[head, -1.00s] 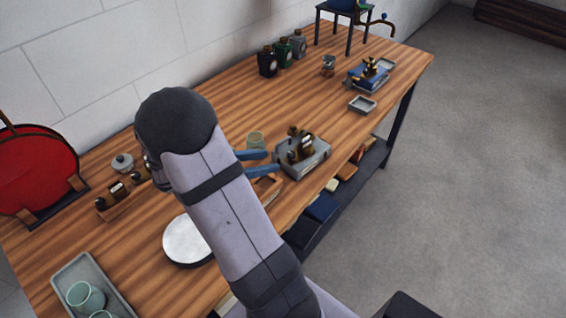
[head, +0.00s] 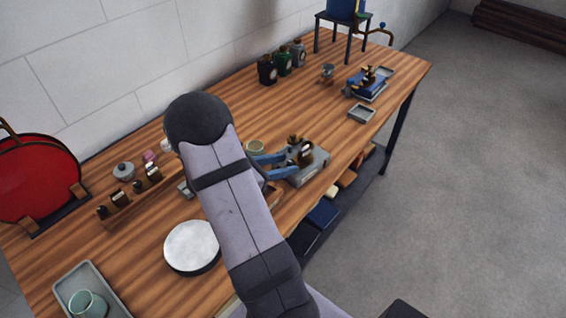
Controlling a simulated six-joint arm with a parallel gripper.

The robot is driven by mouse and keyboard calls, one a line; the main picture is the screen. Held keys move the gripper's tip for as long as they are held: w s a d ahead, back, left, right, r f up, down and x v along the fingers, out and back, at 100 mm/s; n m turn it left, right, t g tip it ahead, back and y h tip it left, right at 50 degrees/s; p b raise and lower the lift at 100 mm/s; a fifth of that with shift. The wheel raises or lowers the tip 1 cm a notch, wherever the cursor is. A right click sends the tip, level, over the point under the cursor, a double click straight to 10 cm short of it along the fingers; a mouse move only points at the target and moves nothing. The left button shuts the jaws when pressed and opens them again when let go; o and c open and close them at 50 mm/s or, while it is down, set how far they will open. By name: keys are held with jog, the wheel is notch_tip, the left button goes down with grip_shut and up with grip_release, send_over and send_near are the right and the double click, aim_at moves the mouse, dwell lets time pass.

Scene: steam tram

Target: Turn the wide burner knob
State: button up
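A wide grey burner (head: 315,164) with dark and brass fittings on top stands on the wooden bench, right of the picture's middle. A second, blue burner (head: 364,88) with similar fittings stands farther back. My gripper (head: 289,164) shows as two blue fingers reaching in from the left, with a gap between them. Their tips are at the left side of the grey burner, overlapping it in the picture. I cannot make out a knob, nor tell whether the fingers touch the burner. My arm hides the rest of the gripper.
A small grey tray (head: 361,113) lies between the burners. A white round plate (head: 190,247) and a rack of small bottles (head: 130,198) are left of my arm. Dark bottles (head: 282,62) stand near the wall.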

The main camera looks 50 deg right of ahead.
jog(key=shift+d+f, duration=0.1)
grip_shut()
jog(key=shift+w+d+m+g+y, duration=0.1)
jog(key=shift+w+m+g+y, duration=0.05)
jog(key=shift+m+g, duration=0.45)
jog(key=shift+w+m+g+y, duration=0.1)
jog(key=shift+m+g+y, duration=0.05)
jog(key=shift+m+g, duration=0.45)
grip_release()
jog(key=shift+b+v, duration=1)
jog(key=shift+v, duration=2.7)
